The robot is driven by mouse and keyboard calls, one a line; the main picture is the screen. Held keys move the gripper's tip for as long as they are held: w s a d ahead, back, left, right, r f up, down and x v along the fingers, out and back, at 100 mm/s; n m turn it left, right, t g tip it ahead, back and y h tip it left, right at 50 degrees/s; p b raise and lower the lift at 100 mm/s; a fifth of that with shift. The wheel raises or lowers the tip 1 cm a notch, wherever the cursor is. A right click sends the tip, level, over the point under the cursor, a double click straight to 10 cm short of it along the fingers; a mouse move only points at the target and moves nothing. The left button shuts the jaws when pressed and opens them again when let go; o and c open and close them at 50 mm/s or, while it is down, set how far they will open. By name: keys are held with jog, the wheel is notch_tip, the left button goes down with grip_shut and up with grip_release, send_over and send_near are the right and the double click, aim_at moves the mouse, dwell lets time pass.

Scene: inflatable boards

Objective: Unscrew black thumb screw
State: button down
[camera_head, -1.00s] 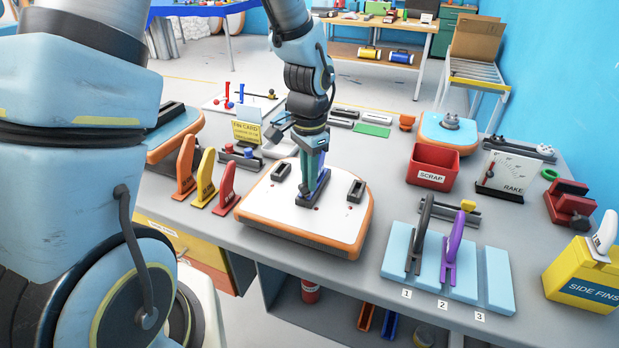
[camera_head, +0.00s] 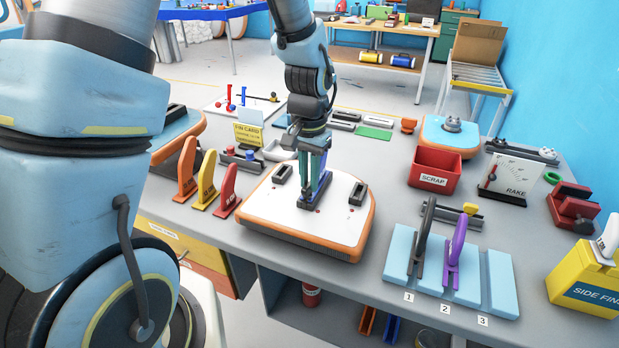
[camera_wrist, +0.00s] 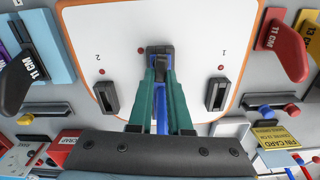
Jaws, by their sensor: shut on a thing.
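A white board with an orange rim (camera_head: 255,212) lies on the bench and also shows in the wrist view (camera_wrist: 195,40). A dark center fin box (camera_head: 318,198) with a blue fin (camera_head: 323,182) in it stands on its middle. My gripper (camera_head: 305,190) points down at the box with its teal fingers beside the blue fin. In the wrist view the fingertips (camera_wrist: 160,72) are closed together at the dark box end (camera_wrist: 160,50). The black thumb screw is hidden between the fingertips; its own shape cannot be made out.
Small side boxes (camera_head: 283,173) (camera_head: 357,193) flank the center box. Red, yellow and orange fins (camera_head: 227,190) stand to the left. A red scrap bin (camera_head: 434,170) and a blue numbered rack (camera_head: 496,285) with dark and purple fins are to the right.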

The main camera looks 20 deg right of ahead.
jog(key=shift+n, duration=0.5)
jog(key=c, duration=1.3)
grip_release()
jog(key=o, duration=0.5)
jog(key=shift+o, duration=0.2)
jog(key=shift+r, duration=0.15)
